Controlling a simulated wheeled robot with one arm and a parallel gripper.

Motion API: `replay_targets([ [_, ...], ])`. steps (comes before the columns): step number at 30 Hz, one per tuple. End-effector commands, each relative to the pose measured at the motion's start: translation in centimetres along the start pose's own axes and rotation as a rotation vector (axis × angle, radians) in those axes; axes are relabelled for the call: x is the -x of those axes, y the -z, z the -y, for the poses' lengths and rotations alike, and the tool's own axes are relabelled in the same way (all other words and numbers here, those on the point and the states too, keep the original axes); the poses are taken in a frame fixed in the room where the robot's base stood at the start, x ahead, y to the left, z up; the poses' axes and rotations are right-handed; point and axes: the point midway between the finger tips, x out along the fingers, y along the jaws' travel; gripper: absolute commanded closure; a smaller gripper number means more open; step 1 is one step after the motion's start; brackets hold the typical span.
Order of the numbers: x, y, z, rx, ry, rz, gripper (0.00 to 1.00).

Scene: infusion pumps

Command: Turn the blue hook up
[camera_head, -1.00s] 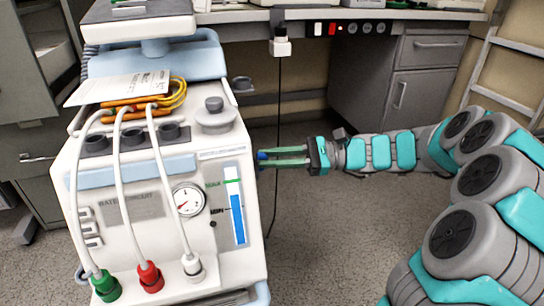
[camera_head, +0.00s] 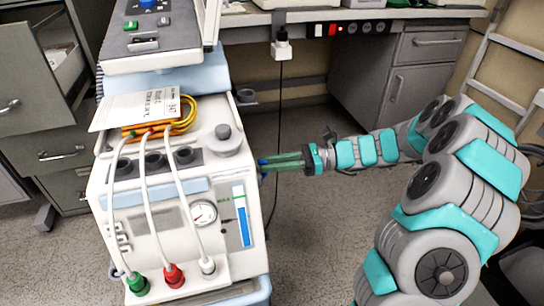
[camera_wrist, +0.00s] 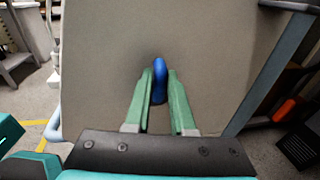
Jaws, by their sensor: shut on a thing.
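The blue hook (camera_wrist: 160,80) is on the flat grey-beige side panel (camera_wrist: 105,60) of the white pump cart (camera_head: 180,235). In the wrist view it stands between the two green fingers of my gripper (camera_wrist: 161,88), its rounded top showing above the fingertips. My gripper is closed on the hook. In the head view my gripper (camera_head: 268,162) reaches in from the right to the cart's right side, and only a small blue bit of the hook (camera_head: 262,162) shows at the fingertips. The hook's lower part is partly hidden by the fingers.
The cart's front has a gauge (camera_head: 203,214), a blue level bar (camera_head: 243,215) and white hoses. A desk (camera_head: 330,17) with a hanging plug and cord (camera_head: 282,48) stands behind. Drawers (camera_head: 50,140) stand at the left. Floor below my arm is clear.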

Motion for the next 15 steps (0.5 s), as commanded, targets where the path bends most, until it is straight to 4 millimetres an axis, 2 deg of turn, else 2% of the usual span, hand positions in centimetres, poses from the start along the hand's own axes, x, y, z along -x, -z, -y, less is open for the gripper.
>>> replay_targets([
  [8,0.01,-0.04,0.14,0.001,0.004,0.001,1.00],
  [9,0.02,-0.05,0.15,0.001,0.005,0.001,0.73],
  [15,0.01,-0.04,0.12,0.001,0.004,0.001,0.51],
])
